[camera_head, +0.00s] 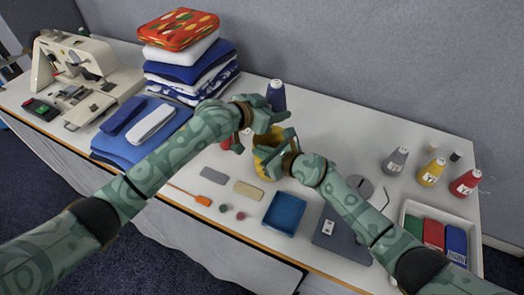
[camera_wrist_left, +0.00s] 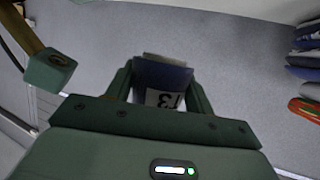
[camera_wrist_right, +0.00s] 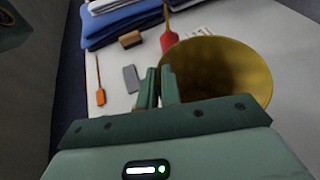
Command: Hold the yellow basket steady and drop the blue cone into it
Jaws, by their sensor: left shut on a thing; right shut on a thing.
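The blue cone (camera_head: 276,93), a dark blue thread cone with a pale top, is held upright in my left gripper (camera_head: 268,117). In the left wrist view the cone (camera_wrist_left: 163,82), with a numbered white label, sits between the two fingers. The yellow basket (camera_head: 264,164) stands on the table below the cone, partly hidden by my grippers. My right gripper (camera_head: 281,150) is shut on its rim. In the right wrist view the round basket (camera_wrist_right: 225,65) is open at the top, with the fingers at its left rim. Its visible inside looks empty.
A sewing machine (camera_head: 80,75) and stacked folded cloth (camera_head: 190,70) stand at the left. A blue tray (camera_head: 285,213) lies in front of the basket. Grey (camera_head: 395,160), yellow (camera_head: 432,172) and red (camera_head: 465,183) cones stand at the right, near a white crate (camera_head: 408,210).

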